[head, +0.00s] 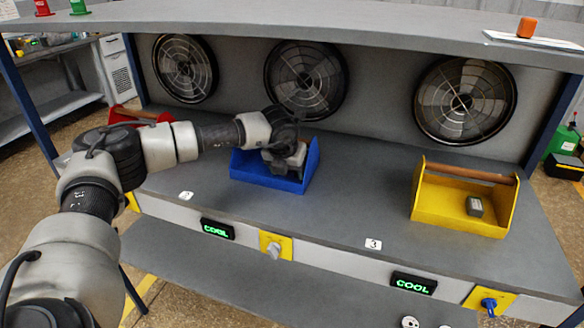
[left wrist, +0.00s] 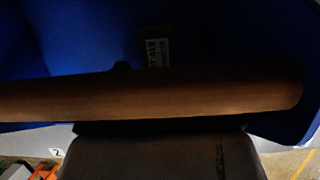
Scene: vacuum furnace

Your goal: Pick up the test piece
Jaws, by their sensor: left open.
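A blue open tote (head: 262,178) stands on the grey bench, and my left gripper (head: 292,160) is over and partly inside it. The gripper is open; the tote's inside is largely hidden by it in the head view. In the left wrist view the tote's brown round handle (left wrist: 150,98) runs across the picture close to the camera. Beyond it, in the dark blue interior, a small pale label (left wrist: 158,52) shows; the test piece itself cannot be made out clearly there. A dark grey block (head: 474,206) lies in the yellow tote (head: 458,221) at right.
A red tote (head: 140,116) sits behind my left arm. Three round fans (head: 304,78) line the back panel, under an upper shelf (head: 330,22). Two green COOL displays (head: 413,283) and knobs are on the bench front. The bench between the blue and yellow totes is clear.

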